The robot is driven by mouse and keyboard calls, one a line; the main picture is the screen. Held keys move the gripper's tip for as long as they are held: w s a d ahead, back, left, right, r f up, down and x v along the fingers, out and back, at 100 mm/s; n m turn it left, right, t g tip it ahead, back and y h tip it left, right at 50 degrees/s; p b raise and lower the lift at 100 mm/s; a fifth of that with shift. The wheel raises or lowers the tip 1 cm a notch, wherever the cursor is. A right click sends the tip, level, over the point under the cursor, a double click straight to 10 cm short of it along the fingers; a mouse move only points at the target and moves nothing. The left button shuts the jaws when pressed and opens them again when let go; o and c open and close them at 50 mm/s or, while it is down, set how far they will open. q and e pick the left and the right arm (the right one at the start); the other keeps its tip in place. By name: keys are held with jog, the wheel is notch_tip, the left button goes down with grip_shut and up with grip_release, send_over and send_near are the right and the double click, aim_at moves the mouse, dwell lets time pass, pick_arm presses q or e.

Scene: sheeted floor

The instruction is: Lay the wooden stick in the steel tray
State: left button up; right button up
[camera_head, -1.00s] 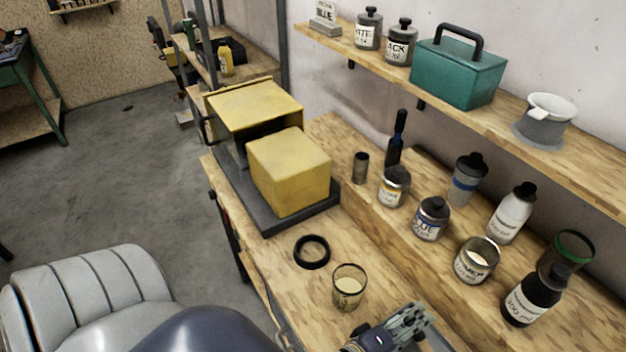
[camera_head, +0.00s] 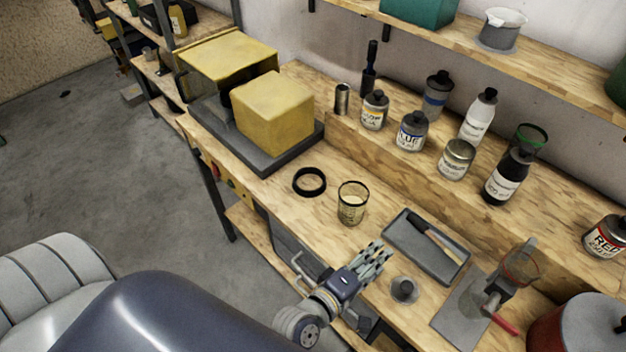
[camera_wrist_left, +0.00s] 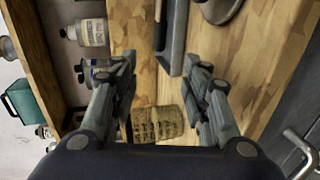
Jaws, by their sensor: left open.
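A grey steel tray (camera_head: 406,244) lies on the bench right of my left gripper (camera_head: 376,256) in the head view. A slim tool with a dark end and a brown wooden part (camera_head: 438,241) lies in it; I cannot tell whether this is the wooden stick. No other stick is clearly visible. My left gripper is open and empty above the bench, near a clear printed cup (camera_head: 352,208). In the left wrist view the fingers (camera_wrist_left: 168,95) are spread, with the cup (camera_wrist_left: 157,124) visible between them and the tray's edge (camera_wrist_left: 176,35) beyond. My right gripper is out of view.
A black ring (camera_head: 309,181) lies left of the cup. A yellow block (camera_head: 272,115) stands behind on a dark base. Several bottles and jars line the raised back ledge. A small grey round object (camera_head: 404,290) and a red-handled device (camera_head: 500,315) sit at the right.

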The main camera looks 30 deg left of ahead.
pick_arm(q)
jog(key=w+a+r+m+t+y, duration=0.1)
jog(key=a+r+m+y, duration=0.1)
jog(key=a+r+m, duration=0.4)
jog(key=w+a+r+m+t+y, duration=0.1)
jog(key=w+a+r+m+y, duration=0.1)
jog(key=a+r+m, duration=0.5)
jog(key=shift+r, duration=3.3)
